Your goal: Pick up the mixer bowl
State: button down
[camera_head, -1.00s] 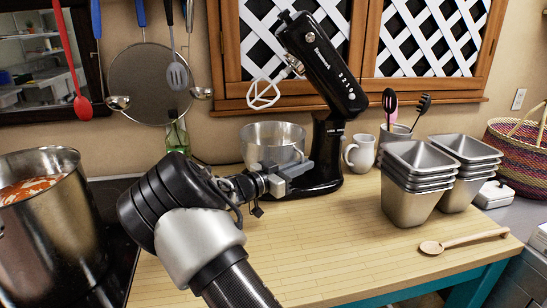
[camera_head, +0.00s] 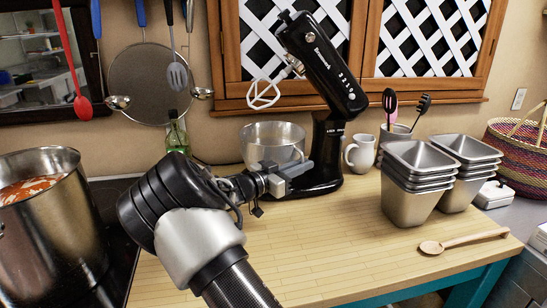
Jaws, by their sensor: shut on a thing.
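The metal mixer bowl (camera_head: 272,138) stands upright under the raised head of the black stand mixer (camera_head: 325,65). The whisk (camera_head: 263,95) hangs above the bowl, clear of its rim. My gripper (camera_head: 300,168) is at the bowl's front right side, by the mixer's base. It is shut on the bowl, though my wrist and the jaws hide the contact and the bowl's lower front. I cannot tell whether the bowl is off the mixer base.
A large pot of red food (camera_head: 42,215) stands on the stove at left. Stacked metal pans (camera_head: 412,190), a white pitcher (camera_head: 360,153) and a utensil holder (camera_head: 395,138) stand to the right. A wooden spoon (camera_head: 465,241) lies at the front right. The middle front counter is clear.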

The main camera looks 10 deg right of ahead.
jog(key=shift+r, duration=0.1)
dwell(0.6)
notch_tip(320, 180, up, 10)
jog(key=shift+r, duration=0.1)
dwell(0.3)
jog(key=shift+b, duration=0.6)
dwell(0.5)
jog(key=s+a+r+b, duration=0.1)
jog(key=s+b, duration=0.6)
jog(key=s, duration=1.2)
jog(key=shift+a+r+b, duration=0.15)
jog(key=shift+a+b, duration=0.2)
jog(key=shift+a, duration=0.1)
dwell(0.4)
dwell(0.4)
